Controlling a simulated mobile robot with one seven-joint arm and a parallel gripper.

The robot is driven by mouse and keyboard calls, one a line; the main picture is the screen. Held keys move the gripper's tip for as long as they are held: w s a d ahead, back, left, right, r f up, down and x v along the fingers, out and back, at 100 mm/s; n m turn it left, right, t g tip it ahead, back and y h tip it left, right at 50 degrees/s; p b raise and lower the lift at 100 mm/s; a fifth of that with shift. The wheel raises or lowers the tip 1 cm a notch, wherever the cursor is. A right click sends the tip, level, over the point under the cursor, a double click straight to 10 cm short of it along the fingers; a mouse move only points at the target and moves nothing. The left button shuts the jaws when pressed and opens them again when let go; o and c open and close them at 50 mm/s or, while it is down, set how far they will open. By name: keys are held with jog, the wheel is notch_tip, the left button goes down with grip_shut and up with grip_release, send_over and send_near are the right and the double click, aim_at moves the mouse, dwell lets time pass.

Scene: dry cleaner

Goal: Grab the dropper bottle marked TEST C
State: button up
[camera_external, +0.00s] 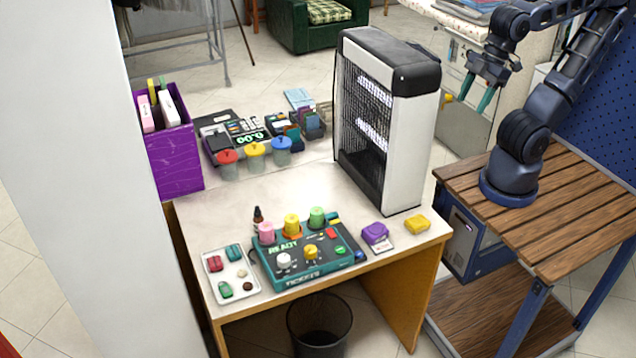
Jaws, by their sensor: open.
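A small dark dropper bottle (258,217) stands upright on the table, just behind the teal device (307,258). Its lower part is hidden by the device and the pink-topped piece, and no label on it is readable. Pink (266,233), yellow (292,224) and green (317,217) capped pieces stand along the device's back edge; I cannot read a TEST C mark on any of them. My gripper (472,102) is open and empty, with teal fingers pointing down. It is raised at the upper right, beyond the heater, far from the dark bottle.
A tall white-and-black heater (388,120) stands on the table between my gripper and the bottle. A white tray (237,271), a purple block (375,233) and a yellow block (417,223) flank the device. Lidded jars (255,156) and a purple bin (175,160) stand behind. Bare tabletop lies mid-table.

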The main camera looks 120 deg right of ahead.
jog(key=w+d+r+n+g, duration=0.1)
jog(key=w+d+n, duration=0.1)
jog(key=w, duration=0.6)
jog(key=w+d+r+n, duration=0.1)
jog(key=w+n, duration=0.1)
jog(key=w, duration=0.5)
jog(key=n+g, duration=0.3)
jog(key=n, duration=0.7)
send_over(257, 211)
jog(key=f, duration=3)
jog(key=shift+s+d, duration=0.25)
jog(key=shift+s, duration=0.05)
jog(key=shift+w+d+f, duration=0.15)
jog(key=shift+f, duration=0.4)
notch_tip(257, 211, down, 11)
jog(key=shift+r, duration=0.2)
jog(key=c, duration=1.1)
